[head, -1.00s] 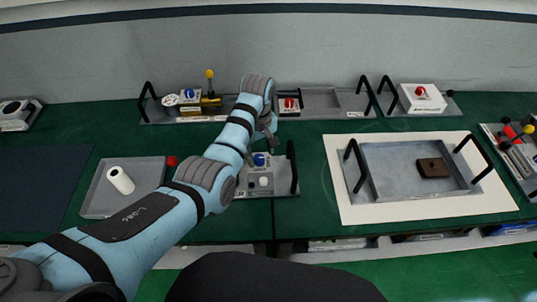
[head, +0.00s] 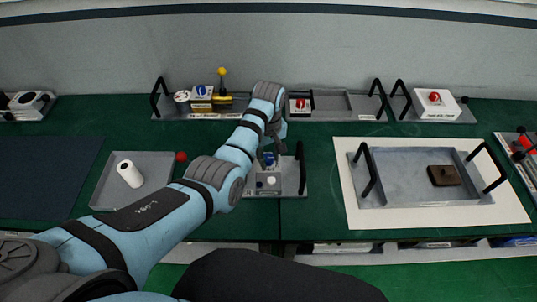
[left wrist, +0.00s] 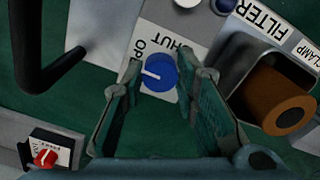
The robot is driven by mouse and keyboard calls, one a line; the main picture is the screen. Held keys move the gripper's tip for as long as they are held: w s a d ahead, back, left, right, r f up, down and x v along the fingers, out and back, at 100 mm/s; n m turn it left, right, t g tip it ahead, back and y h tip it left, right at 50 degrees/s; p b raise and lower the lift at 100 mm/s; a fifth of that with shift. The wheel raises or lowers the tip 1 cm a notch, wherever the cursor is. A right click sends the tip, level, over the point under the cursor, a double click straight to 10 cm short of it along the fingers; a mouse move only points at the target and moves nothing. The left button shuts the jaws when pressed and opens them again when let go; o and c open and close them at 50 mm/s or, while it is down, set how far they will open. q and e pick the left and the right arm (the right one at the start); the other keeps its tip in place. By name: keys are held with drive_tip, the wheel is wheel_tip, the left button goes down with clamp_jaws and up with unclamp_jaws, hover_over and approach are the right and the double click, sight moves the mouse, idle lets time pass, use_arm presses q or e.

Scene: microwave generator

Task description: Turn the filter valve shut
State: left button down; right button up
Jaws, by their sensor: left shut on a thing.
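The filter valve is a blue round knob (left wrist: 162,73) with a white pointer line, on a white plate with partly hidden OPEN and SHUT lettering. In the left wrist view its pointer faces left, below the OPEN lettering. My left gripper (left wrist: 168,78) is shut on the knob, one finger on each side. In the head view the blue knob (head: 268,158) sits on a small grey panel (head: 290,185), with my left gripper (head: 270,148) over it from behind. The FILTER label (left wrist: 264,20) is beside the valve. My right gripper is not in view.
A brown cylinder (left wrist: 283,106) sits in a grey housing beside the valve. A black handle (head: 301,168) rises at the panel's right edge. A tray with a white roll (head: 129,174) is left. A grey tray (head: 410,200) is right. Fixtures line the back.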

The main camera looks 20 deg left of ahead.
use_arm(q)
drive_tip(key=m, duration=0.4)
drive_tip(key=shift+m, duration=0.4)
drive_tip(key=m, duration=0.4)
drive_tip(key=shift+a+m, duration=0.1)
drive_tip(key=shift+m, duration=0.2)
drive_tip(key=m, duration=0.4)
drive_tip(key=shift+f+m, duration=0.1)
drive_tip(key=shift+m, duration=2)
drive_tip(key=c, duration=1.2)
unclamp_jaws()
drive_tip(key=shift+w, duration=0.1)
drive_tip(key=shift+c, duration=0.2)
